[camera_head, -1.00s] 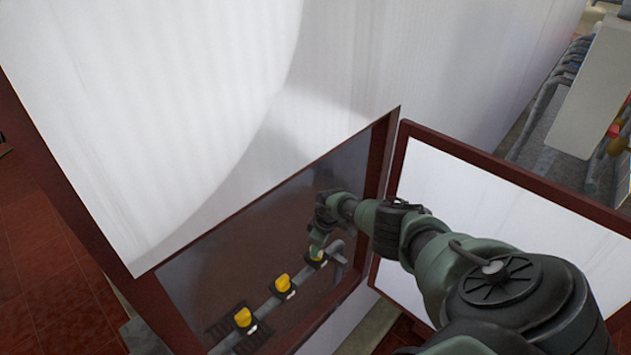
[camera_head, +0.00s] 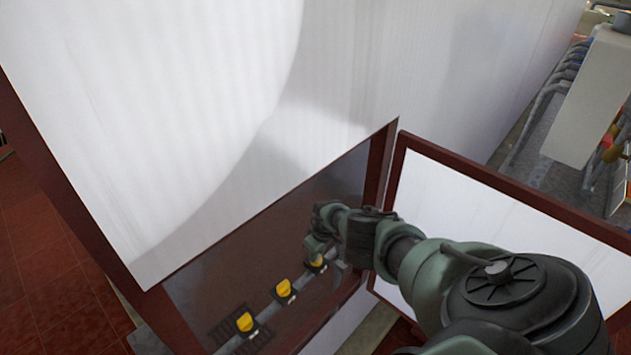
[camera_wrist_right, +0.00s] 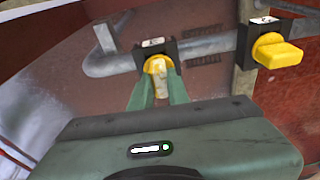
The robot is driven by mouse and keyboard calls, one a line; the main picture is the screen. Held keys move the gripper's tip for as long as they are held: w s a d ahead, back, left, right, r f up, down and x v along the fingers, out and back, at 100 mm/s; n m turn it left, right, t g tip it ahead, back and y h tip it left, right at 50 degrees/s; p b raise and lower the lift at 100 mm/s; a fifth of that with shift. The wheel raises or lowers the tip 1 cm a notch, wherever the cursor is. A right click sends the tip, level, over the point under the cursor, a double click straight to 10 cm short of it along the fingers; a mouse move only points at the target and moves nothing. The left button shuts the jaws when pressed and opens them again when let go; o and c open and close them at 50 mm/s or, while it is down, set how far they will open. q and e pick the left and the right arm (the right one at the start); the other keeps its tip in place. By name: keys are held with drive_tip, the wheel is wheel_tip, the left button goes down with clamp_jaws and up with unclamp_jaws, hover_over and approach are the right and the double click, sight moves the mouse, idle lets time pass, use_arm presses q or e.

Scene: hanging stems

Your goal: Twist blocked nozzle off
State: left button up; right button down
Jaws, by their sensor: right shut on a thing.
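Three yellow nozzles on black mounts sit in a row along a grey pipe (camera_head: 264,310) inside the open cabinet. In the head view they are the left nozzle (camera_head: 245,322), the middle nozzle (camera_head: 284,288) and the far right nozzle (camera_head: 316,262). My right gripper (camera_head: 315,250) is at the far right nozzle and partly covers it. In the right wrist view my right gripper (camera_wrist_right: 158,92) has its two green fingers on either side of this nozzle (camera_wrist_right: 158,66), shut on it. A neighbouring nozzle (camera_wrist_right: 277,51) stands free to the right. My left gripper is not in view.
The cabinet has a dark red frame, and its open door (camera_head: 480,200) stands at the right, close beside my right arm. A large white panel (camera_head: 200,120) rises above the opening. Dark slotted vents show behind the pipe.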

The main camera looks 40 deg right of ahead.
drive_tip(key=shift+n, duration=0.3)
drive_tip(key=shift+r, duration=0.2)
idle(0.4)
drive_tip(key=shift+r+p, duration=2.1)
drive_tip(key=shift+p, duration=0.15)
